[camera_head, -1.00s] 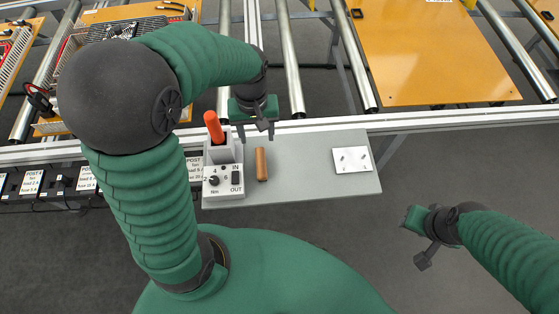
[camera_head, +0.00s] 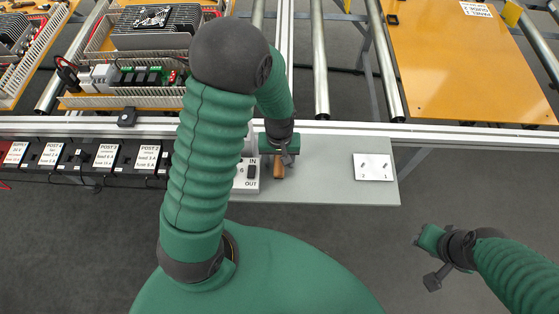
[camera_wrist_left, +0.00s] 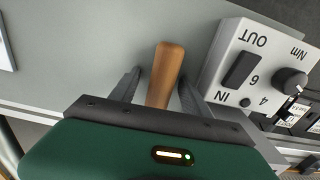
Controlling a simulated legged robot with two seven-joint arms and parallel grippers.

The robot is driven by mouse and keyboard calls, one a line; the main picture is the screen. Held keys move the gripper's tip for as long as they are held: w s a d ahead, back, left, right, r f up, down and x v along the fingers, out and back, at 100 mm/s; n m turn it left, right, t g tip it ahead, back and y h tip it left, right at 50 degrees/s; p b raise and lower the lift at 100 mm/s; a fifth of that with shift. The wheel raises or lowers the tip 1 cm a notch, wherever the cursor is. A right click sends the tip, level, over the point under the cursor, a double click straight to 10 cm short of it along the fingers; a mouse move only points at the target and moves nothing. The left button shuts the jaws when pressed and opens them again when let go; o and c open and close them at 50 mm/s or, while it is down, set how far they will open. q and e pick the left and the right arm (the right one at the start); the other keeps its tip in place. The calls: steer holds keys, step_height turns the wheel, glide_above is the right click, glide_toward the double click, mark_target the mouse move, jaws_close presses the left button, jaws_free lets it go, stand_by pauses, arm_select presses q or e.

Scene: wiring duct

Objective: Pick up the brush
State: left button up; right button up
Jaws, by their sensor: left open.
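The brush shows as a brown wooden handle (camera_head: 279,170) lying on the grey shelf, partly hidden under my left gripper in the head view. In the left wrist view the handle (camera_wrist_left: 165,75) lies between the two fingers, its near end hidden by the gripper body. My left gripper (camera_head: 281,158) is open, with a finger on each side of the handle; it also shows in the left wrist view (camera_wrist_left: 158,90). I cannot tell whether the fingers touch it. My right gripper (camera_head: 432,262) hangs at the right, away from the shelf; its jaw state is unclear.
A white control box (camera_head: 245,176) with a knob and switch stands close to the handle; it also shows in the left wrist view (camera_wrist_left: 255,70). A white plate (camera_head: 373,167) lies on the shelf (camera_head: 330,185) at the right. Metal rollers (camera_head: 321,60) lie behind the rail.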

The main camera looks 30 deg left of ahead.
arm_select(q)
steer(key=shift+r, duration=0.1)
steer(key=c, duration=0.5)
jaws_close()
steer(key=shift+r+p, duration=0.5)
steer(key=shift+p, duration=0.05)
step_height(320, 180, up, 3)
steer(key=p, duration=0.3)
steer(key=shift+r, duration=0.15)
steer(key=s+d, duration=0.1)
steer(key=s, duration=0.1)
steer(key=s+d+p, duration=0.1)
steer(key=s+d, duration=0.1)
steer(key=s, duration=0.1)
steer(key=s+d+p, duration=0.1)
steer(key=s+d, duration=0.1)
steer(key=s, duration=0.1)
steer(key=shift+s+r, duration=0.15)
steer(key=shift+r, duration=0.05)
steer(key=s+d+p, duration=0.3)
steer(key=s+p, duration=0.2)
steer(key=p, duration=0.4)
steer(key=shift+s+d+r, duration=0.15)
steer(key=shift+s+d, duration=0.05)
steer(key=shift+s, duration=0.05)
